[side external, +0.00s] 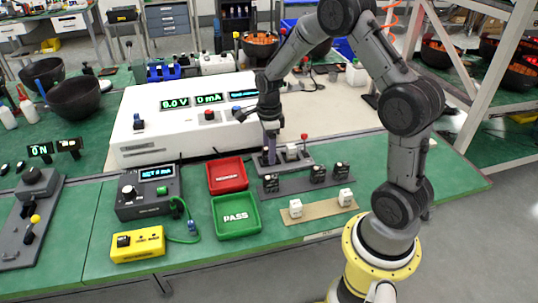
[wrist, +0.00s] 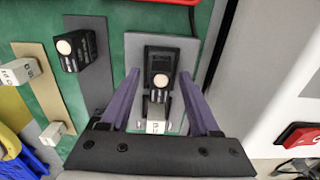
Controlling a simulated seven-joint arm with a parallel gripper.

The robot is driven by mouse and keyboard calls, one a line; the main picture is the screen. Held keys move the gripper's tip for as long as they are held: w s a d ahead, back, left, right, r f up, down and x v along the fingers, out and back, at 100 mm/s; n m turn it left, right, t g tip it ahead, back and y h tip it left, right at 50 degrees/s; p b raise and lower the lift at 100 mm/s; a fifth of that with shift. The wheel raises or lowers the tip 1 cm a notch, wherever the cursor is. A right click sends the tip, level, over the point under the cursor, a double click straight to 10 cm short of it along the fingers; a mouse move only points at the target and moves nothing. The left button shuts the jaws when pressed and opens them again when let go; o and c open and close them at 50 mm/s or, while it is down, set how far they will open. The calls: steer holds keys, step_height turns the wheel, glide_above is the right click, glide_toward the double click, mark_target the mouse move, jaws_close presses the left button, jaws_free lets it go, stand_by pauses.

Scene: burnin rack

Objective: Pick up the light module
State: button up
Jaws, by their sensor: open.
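Two pale modules sit on a tan strip at the front: one (side external: 295,208) at the left and one (side external: 345,197) at the right. They also show in the wrist view, one (wrist: 18,72) at the left edge and one (wrist: 52,133) lower. Another pale block (side external: 292,152) is on the grey fixture plate (wrist: 135,55); it shows between the fingers in the wrist view (wrist: 155,115). A dark module (wrist: 160,92) with a pale round top sits in the fixture. My gripper (wrist: 159,73) is open, fingers either side of this dark module; I cannot tell whether they touch it.
A red tray (side external: 227,176) and green PASS tray (side external: 236,217) lie left of the strips. A white instrument (side external: 190,115) stands behind. A red-tipped lever (side external: 304,138) rises beside the fixture.

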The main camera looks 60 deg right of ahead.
jaws_close()
steer(key=shift+r, duration=0.1)
stand_by(0.3)
